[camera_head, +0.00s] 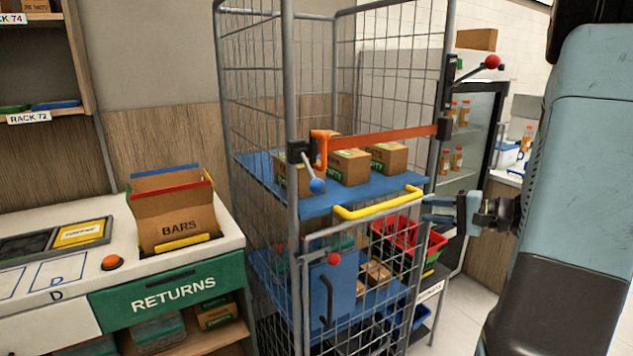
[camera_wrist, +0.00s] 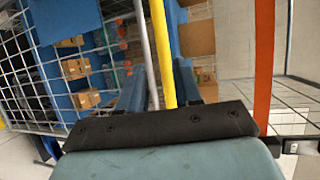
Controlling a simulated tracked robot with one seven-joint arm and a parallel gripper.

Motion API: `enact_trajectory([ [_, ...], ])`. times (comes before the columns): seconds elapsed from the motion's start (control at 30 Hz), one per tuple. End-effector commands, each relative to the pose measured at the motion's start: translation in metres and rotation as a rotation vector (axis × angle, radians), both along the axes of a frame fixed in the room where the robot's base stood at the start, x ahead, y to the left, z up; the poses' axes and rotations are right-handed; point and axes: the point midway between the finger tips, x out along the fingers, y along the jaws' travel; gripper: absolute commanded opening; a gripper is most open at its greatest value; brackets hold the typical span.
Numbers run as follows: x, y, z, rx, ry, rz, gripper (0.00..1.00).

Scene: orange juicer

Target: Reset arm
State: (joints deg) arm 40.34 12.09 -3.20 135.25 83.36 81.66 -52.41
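My gripper (camera_head: 434,209) is at the right of the cage trolley (camera_head: 292,120), close to the right end of its yellow handle bar (camera_head: 380,206). In the wrist view my gripper (camera_wrist: 160,85) has its two blue fingers apart, with the yellow bar (camera_wrist: 163,50) and a grey post showing in the gap between them. The fingers are not closed on the bar. Whether the fingertips touch the trolley I cannot tell.
The trolley holds cardboard boxes (camera_head: 348,166) on a blue shelf, behind an orange strap (camera_head: 385,140). Red baskets (camera_head: 400,238) stand behind it. A counter (camera_head: 150,255) with a BARS box (camera_head: 172,215) is at left. A fridge (camera_head: 478,125) stands at the back right.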

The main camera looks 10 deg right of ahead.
Motion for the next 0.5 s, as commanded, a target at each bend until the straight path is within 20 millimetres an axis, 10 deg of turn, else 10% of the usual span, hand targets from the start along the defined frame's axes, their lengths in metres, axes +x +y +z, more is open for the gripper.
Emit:
enact_trajectory([
  [0.5,-0.085,0.128,0.027,-0.41,0.224,0.394,0.34],
])
